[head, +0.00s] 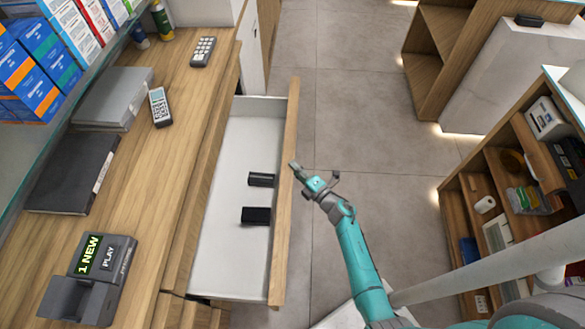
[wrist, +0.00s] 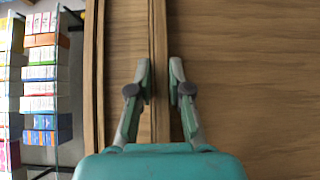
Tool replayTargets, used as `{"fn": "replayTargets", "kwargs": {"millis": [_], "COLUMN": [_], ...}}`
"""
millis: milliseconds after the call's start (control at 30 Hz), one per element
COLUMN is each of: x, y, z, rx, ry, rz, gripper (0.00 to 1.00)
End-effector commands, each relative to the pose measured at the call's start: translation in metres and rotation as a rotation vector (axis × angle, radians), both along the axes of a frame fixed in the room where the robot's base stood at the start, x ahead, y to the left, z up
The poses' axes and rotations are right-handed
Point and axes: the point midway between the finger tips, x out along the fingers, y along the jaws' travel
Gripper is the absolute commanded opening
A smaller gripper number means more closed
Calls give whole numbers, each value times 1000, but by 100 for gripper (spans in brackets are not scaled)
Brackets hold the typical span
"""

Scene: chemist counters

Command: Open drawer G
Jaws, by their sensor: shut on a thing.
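A wooden drawer (head: 289,200) stands pulled out from the counter, its white inside showing in the head view. I take it as drawer G, but no letter is readable on it. Two small black boxes (head: 256,215) lie inside it. My gripper (head: 296,168) is at the outer side of the drawer front, near its middle. In the wrist view my gripper's two fingers (wrist: 160,75) lie either side of a narrow wooden strip on the front, a small gap apart. The gripper is shut on this part of the drawer; the exact contact is hard to see.
The wooden counter (head: 185,130) to the left holds a payment terminal (head: 160,107), a calculator-like keypad (head: 203,52) and a display device (head: 100,262). Grey floor (head: 370,130) is clear to the right of the drawer. Wooden shelves (head: 475,205) stand farther right.

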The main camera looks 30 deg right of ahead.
Motion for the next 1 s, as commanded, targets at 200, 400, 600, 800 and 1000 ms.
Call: {"fn": "replayTargets", "kwargs": {"millis": [200,400,600,800,1000], "x": [0,0,-1,-19,-58], "y": [0,0,0,-3,-10], "z": [-1,-1,0,-1,-1], "rx": [-1,0,0,0,1], "ry": [2,1,1,2,2], "rz": [-1,-1,-1,-2,-5], "gripper": [23,43,43,43,43]}}
